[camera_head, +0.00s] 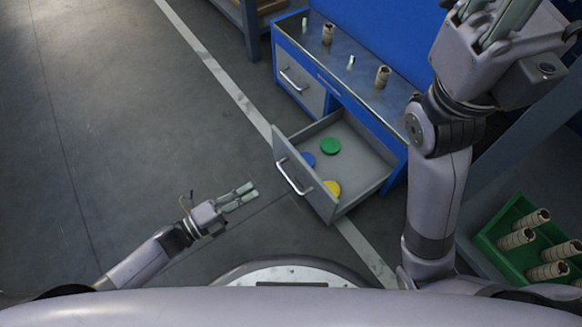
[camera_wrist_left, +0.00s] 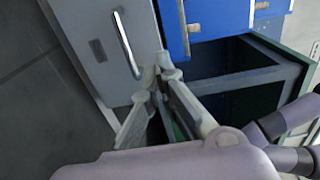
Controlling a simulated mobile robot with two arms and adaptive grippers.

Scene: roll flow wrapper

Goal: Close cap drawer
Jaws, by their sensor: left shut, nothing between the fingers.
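The cap drawer (camera_head: 342,207) is pulled out from the blue cabinet (camera_head: 362,115), with its metal handle (camera_head: 293,178) on the front. A green cap (camera_head: 330,146), a blue cap (camera_head: 308,159) and a yellow cap (camera_head: 332,188) lie inside. My left gripper (camera_head: 252,191) is shut and empty, left of the drawer front and apart from the handle. In the left wrist view its fingertips (camera_wrist_left: 160,68) appear beside a grey front with a bar handle (camera_wrist_left: 127,45). My right gripper (camera_head: 497,18) is raised at the upper right, its fingertips cut off by the frame edge.
A second drawer (camera_head: 300,82) in the cabinet is closed. Several small rolls stand on the cabinet top, one a brown roll (camera_head: 382,76). A green crate (camera_head: 485,238) with rolls is at the lower right. The floor (camera_head: 120,130) on the left is clear.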

